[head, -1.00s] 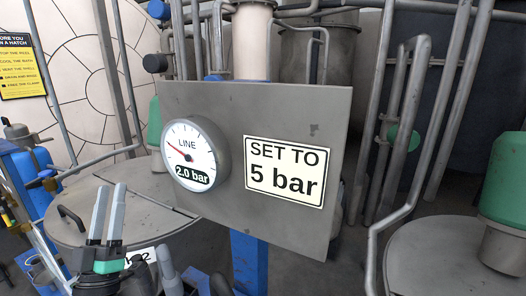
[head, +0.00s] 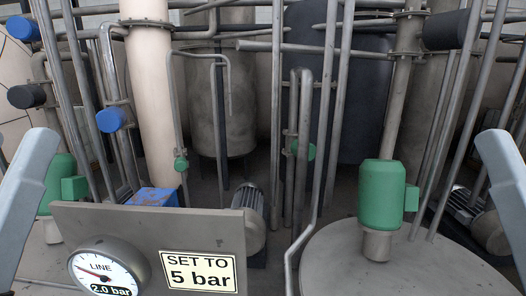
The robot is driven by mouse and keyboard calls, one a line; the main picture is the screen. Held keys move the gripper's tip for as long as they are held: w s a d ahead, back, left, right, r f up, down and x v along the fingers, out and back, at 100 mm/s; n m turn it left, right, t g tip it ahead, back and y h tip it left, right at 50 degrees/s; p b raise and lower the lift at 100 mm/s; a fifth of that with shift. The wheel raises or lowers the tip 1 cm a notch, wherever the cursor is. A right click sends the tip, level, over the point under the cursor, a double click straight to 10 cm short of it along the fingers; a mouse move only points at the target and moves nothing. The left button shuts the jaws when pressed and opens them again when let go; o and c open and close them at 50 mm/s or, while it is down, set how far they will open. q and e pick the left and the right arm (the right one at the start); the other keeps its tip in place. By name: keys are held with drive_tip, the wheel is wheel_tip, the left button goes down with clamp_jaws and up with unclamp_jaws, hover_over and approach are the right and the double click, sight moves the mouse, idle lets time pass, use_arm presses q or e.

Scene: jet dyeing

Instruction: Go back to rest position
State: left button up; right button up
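The pressure gauge (head: 107,268) marked LINE sits at the lower left in the head view. Its label reads 2.0 bar and its red needle points to the upper left. It is mounted on a grey panel (head: 150,226) beside a sign (head: 200,272) reading SET TO 5 bar.
A round grey vessel lid (head: 400,270) fills the lower right, with a green motor (head: 382,192) above it. A bent grey pipe (head: 302,180) rises at centre. Blue-capped valves (head: 110,119) and several pipes stand at left. Tanks (head: 222,110) stand behind.

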use_arm(q)
wheel_tip(320, 180, up, 29)
drive_tip(key=p, duration=2.6)
drive_tip(key=shift+f, duration=0.2)
use_arm(e)
wheel_tip(320, 180, up, 29)
drive_tip(key=shift+f, duration=0.2)
